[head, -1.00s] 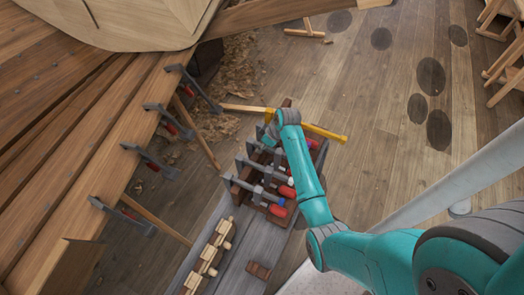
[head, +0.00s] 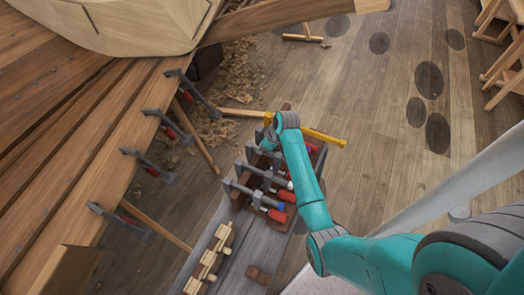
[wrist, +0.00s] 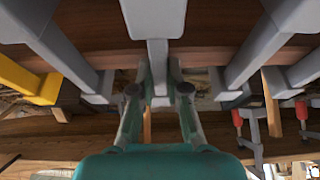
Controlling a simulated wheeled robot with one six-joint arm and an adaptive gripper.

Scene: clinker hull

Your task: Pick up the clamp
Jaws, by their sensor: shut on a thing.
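Several grey clamps with red or blue handle ends lie across a wooden rack (head: 237,200); a near one (head: 250,194) shows clearly. My gripper (head: 266,141) is at the far end of the row in the head view, partly hidden by my arm. In the wrist view, my gripper (wrist: 158,78) has its two fingers on either side of the grey bar of the middle clamp (wrist: 158,22), shut on it. The held clamp is mostly hidden in the head view.
More clamps grip the hull plank edge (head: 140,103) at left. A wooden piece with pegs (head: 209,258) and a small brown block (head: 258,275) lie on the grey bench. Open floor is at right.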

